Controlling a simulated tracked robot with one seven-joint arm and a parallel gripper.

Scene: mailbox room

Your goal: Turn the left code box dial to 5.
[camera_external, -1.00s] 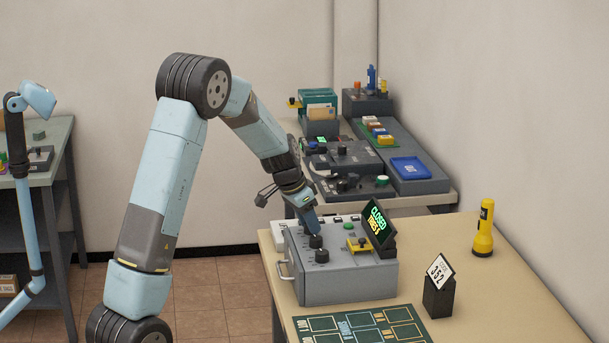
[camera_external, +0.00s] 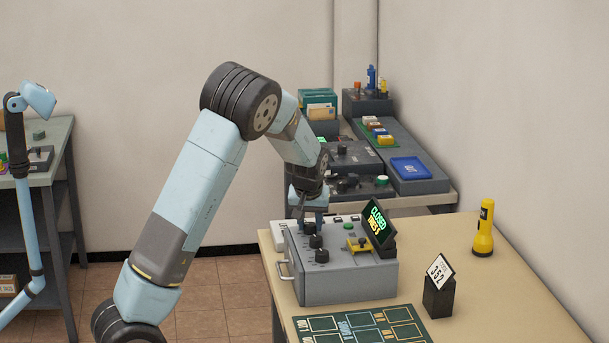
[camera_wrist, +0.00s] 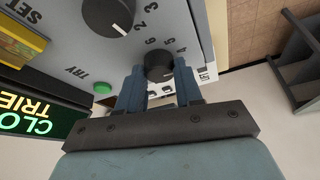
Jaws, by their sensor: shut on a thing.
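The grey code box (camera_external: 345,280) stands on the tan table, with three black dials in a row on its top. My gripper (camera_external: 311,218) is at the farthest dial (camera_external: 309,229) in the external view. In the wrist view, my gripper's fingers (camera_wrist: 160,85) are shut on that end dial (camera_wrist: 159,67), one on each side. The numerals 4, 5 and 6 show beside it. Its pale mark is small, and I cannot tell which numeral it points to. The middle dial (camera_external: 316,241) and nearest dial (camera_external: 322,256) stand free. The screen (camera_external: 378,224) reads CLOSED and TRIES 3.
A green TRY button (camera_wrist: 103,87) and a yellow part (camera_external: 358,244) are on the box top. A card (camera_external: 440,269) reading 352 stands in a black holder. A flashlight (camera_external: 483,229) stands at the right. A green mat (camera_external: 362,327) lies in front.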

